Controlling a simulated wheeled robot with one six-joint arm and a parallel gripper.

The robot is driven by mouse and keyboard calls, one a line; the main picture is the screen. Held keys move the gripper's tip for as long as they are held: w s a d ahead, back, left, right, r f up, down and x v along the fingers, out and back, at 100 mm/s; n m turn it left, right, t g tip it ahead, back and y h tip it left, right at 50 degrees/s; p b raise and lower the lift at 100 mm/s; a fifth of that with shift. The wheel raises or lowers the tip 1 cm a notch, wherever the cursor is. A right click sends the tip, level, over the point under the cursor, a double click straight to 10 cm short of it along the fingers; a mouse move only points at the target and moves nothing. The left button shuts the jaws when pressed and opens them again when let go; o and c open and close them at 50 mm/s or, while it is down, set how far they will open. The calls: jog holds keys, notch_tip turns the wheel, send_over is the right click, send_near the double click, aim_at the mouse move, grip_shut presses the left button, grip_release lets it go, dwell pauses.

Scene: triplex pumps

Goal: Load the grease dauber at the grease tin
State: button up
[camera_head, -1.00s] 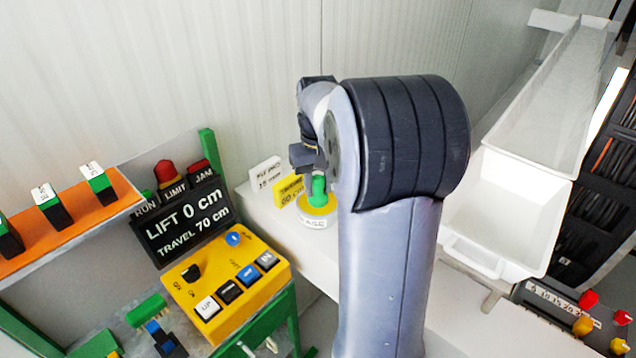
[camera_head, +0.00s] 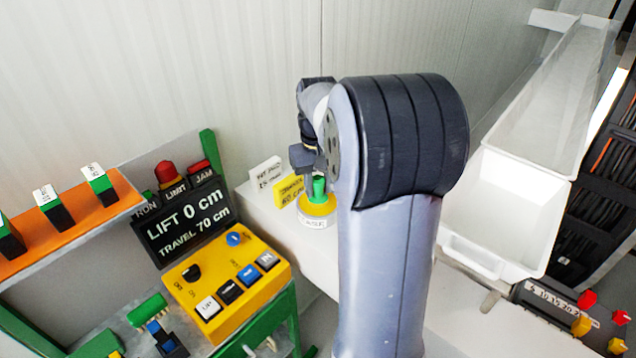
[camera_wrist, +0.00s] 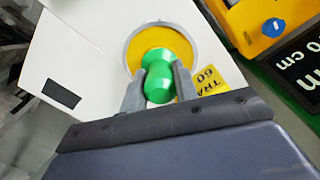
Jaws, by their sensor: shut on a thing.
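The grease tin (camera_head: 317,217) is a round white tin with yellow grease inside, standing on the white bench behind the yellow control box. The green grease dauber (camera_head: 319,187) is upright over the tin. In the wrist view my gripper (camera_wrist: 158,84) is shut on the green dauber (camera_wrist: 159,82), with one finger on each side of its grip. The dauber's lower end is over or in the yellow grease of the tin (camera_wrist: 136,37); its tip is hidden, so I cannot tell how deep it sits. My arm hides part of the tin's surroundings in the head view.
A white card (camera_head: 265,173) and a yellow card (camera_head: 288,190) stand close behind the tin. A yellow control box (camera_head: 226,283) and a black lift display (camera_head: 183,224) are to the left. A white bin (camera_head: 497,215) is to the right of my arm.

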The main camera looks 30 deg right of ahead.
aim_at(318, 178)
jog(key=shift+r+p, duration=3)
jog(key=shift+r, duration=0.5)
jog(key=shift+f, duration=0.1)
